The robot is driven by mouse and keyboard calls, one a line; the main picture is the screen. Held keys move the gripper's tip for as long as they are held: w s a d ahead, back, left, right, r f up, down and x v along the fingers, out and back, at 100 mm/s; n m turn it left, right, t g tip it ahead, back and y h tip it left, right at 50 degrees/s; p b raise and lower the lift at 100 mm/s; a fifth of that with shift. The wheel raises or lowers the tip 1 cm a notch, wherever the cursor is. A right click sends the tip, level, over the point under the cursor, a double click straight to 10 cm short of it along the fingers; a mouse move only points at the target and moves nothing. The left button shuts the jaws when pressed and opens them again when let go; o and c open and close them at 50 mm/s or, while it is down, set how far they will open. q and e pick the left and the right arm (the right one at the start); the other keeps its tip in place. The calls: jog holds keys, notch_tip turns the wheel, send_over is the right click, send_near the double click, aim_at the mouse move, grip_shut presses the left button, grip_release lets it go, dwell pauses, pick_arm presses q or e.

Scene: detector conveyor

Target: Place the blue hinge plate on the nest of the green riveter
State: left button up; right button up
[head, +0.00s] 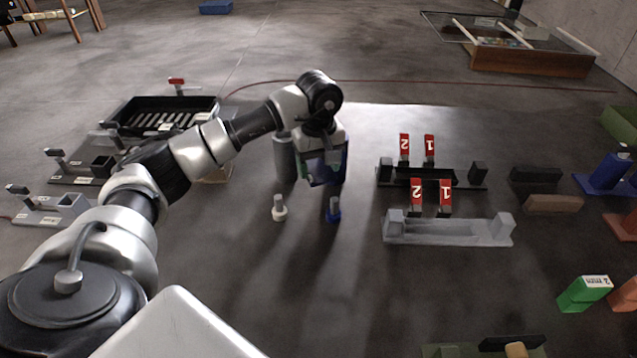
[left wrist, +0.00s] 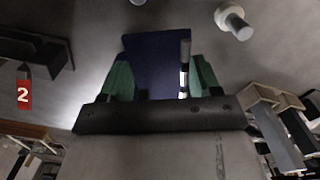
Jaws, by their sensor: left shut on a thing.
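My left gripper (head: 325,172) is shut on the blue hinge plate (head: 342,166) and holds it above the grey floor area in the middle of the head view. In the left wrist view the plate (left wrist: 155,62) stands dark blue between the two green fingers, with a light metal pin along its right side. Green parts show at the right edge (head: 620,126) and at the bottom edge (head: 485,350) of the head view. I cannot tell which is the green riveter, and no nest shows clearly. My right gripper is not in view.
A white peg (head: 279,208) and a blue peg (head: 333,210) stand below the gripper. Two fixtures with red numbered tags, one black (head: 385,178) and one grey (head: 440,231), stand to the right. A green block (head: 585,294) lies farther right. A black tray (head: 150,103) is at left.

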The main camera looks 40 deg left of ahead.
aim_at(319, 171)
pick_arm(q)
notch_tip(319, 171, up, 9)
jog(key=s+d+f+m, duration=0.3)
jog(key=s+d, duration=0.2)
jog(key=s+d+f+m+p, duration=0.1)
jog(key=s+d+f+m, duration=0.3)
jog(key=s, duration=0.1)
jog(key=s+d+f+m, duration=0.3)
jog(key=s+d+f, duration=0.1)
jog(key=s+d, duration=0.1)
jog(key=shift+s+d+f+m+p, duration=0.1)
jog(key=shift+s+d+m+p, duration=0.2)
jog(key=shift+s+m+p, duration=0.1)
jog(key=shift+w, duration=0.1)
